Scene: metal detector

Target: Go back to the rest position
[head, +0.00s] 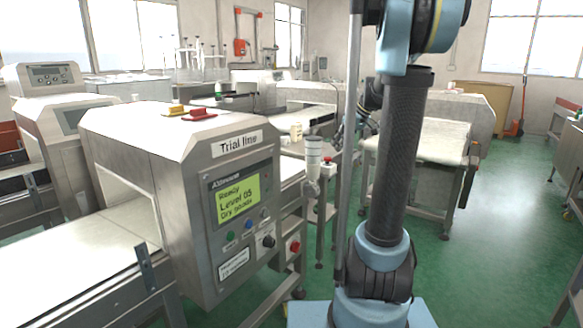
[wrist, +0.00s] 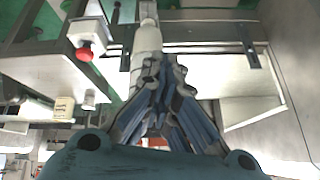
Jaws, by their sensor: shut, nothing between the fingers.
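My gripper (wrist: 155,72) shows in the wrist view with its dark and blue fingers drawn together and nothing held. A white cylindrical object (wrist: 147,42) lies in line just beyond the fingertips; I cannot tell whether they touch. In the head view my arm's column and links stand right of centre and hide part of the gripper area. The metal detector (head: 180,190), labelled "Trial line", stands at left with its screen (head: 238,196) reading Ready, Level 05.
A red mushroom button (wrist: 84,54) and a pale cup (wrist: 64,106) show in the wrist view. Red and yellow blocks (head: 190,112) sit on the detector. A conveyor (head: 85,255) runs through it. Another conveyor table (head: 425,140) stands behind my arm. Green floor (head: 500,240) is clear at right.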

